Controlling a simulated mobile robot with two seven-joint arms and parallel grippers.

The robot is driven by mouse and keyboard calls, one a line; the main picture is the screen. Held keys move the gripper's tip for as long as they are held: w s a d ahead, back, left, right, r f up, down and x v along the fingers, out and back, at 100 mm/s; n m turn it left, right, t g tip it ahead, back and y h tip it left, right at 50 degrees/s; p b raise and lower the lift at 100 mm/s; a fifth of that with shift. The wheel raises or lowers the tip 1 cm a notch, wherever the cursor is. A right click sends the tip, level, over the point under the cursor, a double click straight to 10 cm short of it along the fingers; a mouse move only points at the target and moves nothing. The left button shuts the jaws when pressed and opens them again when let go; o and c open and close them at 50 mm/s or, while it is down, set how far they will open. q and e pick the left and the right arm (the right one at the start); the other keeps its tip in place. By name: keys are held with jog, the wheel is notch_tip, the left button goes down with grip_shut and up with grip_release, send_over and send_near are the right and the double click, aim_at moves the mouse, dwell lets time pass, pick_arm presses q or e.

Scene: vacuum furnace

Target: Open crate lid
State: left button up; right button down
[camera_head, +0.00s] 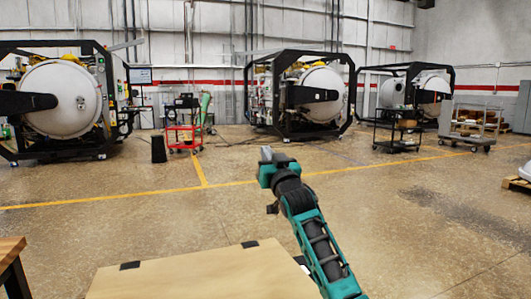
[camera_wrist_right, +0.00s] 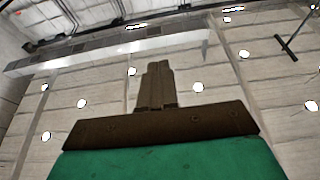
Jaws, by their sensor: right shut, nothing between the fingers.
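The crate lid (camera_head: 195,275) is a pale wooden panel with dark fittings at its edges. It shows at the bottom of the head view and is cut off by the lower edge. It looks flat; the crate's body under it is hidden. My right gripper (camera_head: 266,153) is raised beyond the lid's far edge, apart from it and empty. In the right wrist view its fingers (camera_wrist_right: 156,85) are together, with the ceiling and wall behind them. My left gripper is not in view.
A wooden table corner (camera_head: 10,250) is at lower left. Round vacuum furnaces (camera_head: 62,98) in black frames, a red cart (camera_head: 183,137) and a black cart (camera_head: 397,132) stand far back. The floor between is open, with yellow lines.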

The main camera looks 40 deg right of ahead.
jog(key=shift+x, duration=0.85)
dwell(0.7)
dwell(0.4)
